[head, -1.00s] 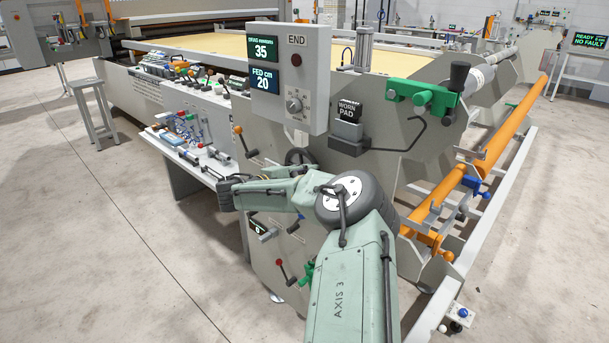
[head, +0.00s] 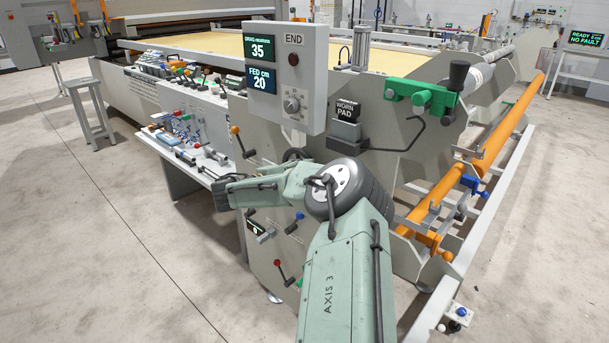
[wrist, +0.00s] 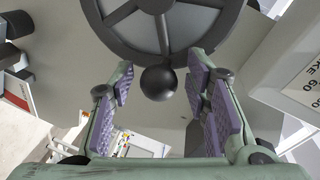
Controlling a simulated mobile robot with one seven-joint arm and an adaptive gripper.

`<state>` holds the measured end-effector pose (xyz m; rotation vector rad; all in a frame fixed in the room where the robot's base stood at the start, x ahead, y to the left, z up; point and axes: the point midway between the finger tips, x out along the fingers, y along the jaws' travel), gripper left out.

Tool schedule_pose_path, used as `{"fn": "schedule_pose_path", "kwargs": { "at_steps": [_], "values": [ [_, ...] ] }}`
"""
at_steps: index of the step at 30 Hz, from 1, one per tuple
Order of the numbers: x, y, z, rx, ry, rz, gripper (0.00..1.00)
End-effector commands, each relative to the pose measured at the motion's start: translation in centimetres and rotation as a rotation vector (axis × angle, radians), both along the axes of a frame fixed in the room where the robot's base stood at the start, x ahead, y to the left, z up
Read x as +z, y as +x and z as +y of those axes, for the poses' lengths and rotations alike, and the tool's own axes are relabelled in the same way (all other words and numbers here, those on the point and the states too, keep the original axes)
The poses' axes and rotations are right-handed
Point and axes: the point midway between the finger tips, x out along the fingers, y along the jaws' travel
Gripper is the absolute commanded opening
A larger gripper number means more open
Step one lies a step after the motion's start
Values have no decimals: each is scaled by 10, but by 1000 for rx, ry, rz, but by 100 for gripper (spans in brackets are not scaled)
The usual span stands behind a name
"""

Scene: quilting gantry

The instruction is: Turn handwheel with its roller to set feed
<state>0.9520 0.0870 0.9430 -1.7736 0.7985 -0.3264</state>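The handwheel (wrist: 224,38) fills the top of the wrist view, with a dark rim, spokes and a grey face. A dark round knob (wrist: 158,83), seemingly its roller, stands at the near edge of the rim. My gripper (wrist: 160,74) is open, with one purple-padded finger on each side of the knob. Gaps show between the knob and both fingers. In the head view the handwheel (head: 296,154) shows only its upper part above my arm, which hides the rest; my fingers are not clear there. The feed display (head: 263,80) reads 20.
A grey control box (head: 309,70) hangs above the handwheel. A lever with an orange knob (head: 236,130) is to its left, and a red-knobbed lever (head: 278,263) is lower down. A tool bench (head: 190,150) stands left of the end panel.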

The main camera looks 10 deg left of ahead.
Motion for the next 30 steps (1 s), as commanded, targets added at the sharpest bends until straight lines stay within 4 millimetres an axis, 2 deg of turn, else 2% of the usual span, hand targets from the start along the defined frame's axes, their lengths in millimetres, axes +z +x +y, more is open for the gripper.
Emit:
{"fn": "schedule_pose_path", "kwargs": {
  "at_steps": [11, 14, 24, 30],
  "values": [
    [0, -4, 4, 0, 1, 1, 46],
    [2, -13, 12, 2, 1, 2, 46],
    [14, -65, 59, 3, 0, 3, 46],
    [18, -84, 76, 1, 0, 2, 46]
  ]
}}
